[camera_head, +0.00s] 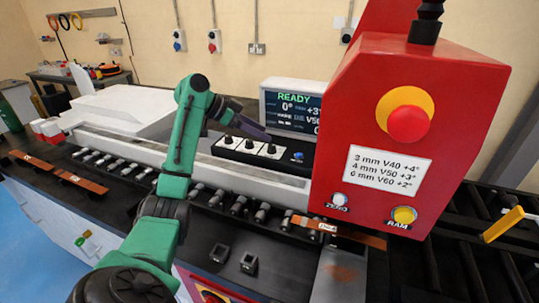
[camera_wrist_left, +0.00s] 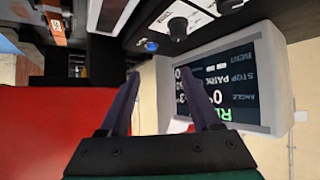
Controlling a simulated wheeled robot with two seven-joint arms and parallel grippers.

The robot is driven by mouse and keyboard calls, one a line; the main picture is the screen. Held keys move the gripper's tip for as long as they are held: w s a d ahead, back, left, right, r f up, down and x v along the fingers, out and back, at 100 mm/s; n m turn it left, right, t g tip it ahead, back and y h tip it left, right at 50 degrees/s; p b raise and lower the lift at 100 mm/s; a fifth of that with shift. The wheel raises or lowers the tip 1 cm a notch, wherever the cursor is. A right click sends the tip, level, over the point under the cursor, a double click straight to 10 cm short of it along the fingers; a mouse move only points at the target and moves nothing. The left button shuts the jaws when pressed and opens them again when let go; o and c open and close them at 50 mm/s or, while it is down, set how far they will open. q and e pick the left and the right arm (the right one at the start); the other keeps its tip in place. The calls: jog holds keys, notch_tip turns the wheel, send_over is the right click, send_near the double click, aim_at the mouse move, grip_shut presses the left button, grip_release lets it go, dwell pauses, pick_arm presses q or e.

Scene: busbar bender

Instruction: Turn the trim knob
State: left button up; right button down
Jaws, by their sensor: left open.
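A black control box (camera_head: 262,153) stands on the machine behind the rail, with several dark knobs (camera_head: 249,145) on white plates and a blue button (camera_head: 297,156). The labels are too small to read, so I cannot tell which is the trim knob. My left gripper (camera_head: 260,132) is just above and behind the box, its purple fingers near the knobs but apart from them. In the left wrist view, the left gripper (camera_wrist_left: 160,74) is open and empty. A knob (camera_wrist_left: 178,27) and the blue button (camera_wrist_left: 151,46) lie beyond its fingertips. The right gripper is out of view.
A display (camera_head: 290,108) reading READY and 0° stands close behind the box; it fills the right of the wrist view (camera_wrist_left: 235,85). A large red housing (camera_head: 345,120) with a red stop button (camera_head: 408,122) and a settings label (camera_head: 388,170) blocks the right side. Copper bars (camera_head: 78,182) lie left.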

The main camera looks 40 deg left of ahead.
aim_at(271, 146)
pick_arm(q)
jog(key=s+a+f+n+t+y+b, duration=0.1)
jog(key=s+a+f+n+t+b, duration=0.15)
jog(key=s+a, duration=0.35)
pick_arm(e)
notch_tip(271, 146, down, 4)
pick_arm(q)
jog(key=shift+m+t, duration=0.35)
jog(key=shift+t, duration=0.1)
jog(key=p+x, duration=0.2)
jog(key=x, duration=0.2)
jog(key=p+x, duration=0.1)
jog(key=x, duration=0.4)
jog(key=d+p+x, duration=0.1)
jog(key=p+x, duration=0.1)
jog(key=x, duration=0.2)
jog(key=shift+w+d+r+p, duration=0.1)
jog(key=shift+w+d+p, duration=0.1)
jog(key=shift+p, duration=0.15)
jog(key=shift+w, duration=0.1)
grip_shut()
jog(key=shift+d+n+t+y+p, duration=0.1)
jog(key=shift+n+t+y+p, duration=0.35)
jog(key=shift+n+y, duration=0.8)
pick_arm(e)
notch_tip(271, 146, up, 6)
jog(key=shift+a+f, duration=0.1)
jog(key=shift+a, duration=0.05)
pick_arm(q)
grip_release()
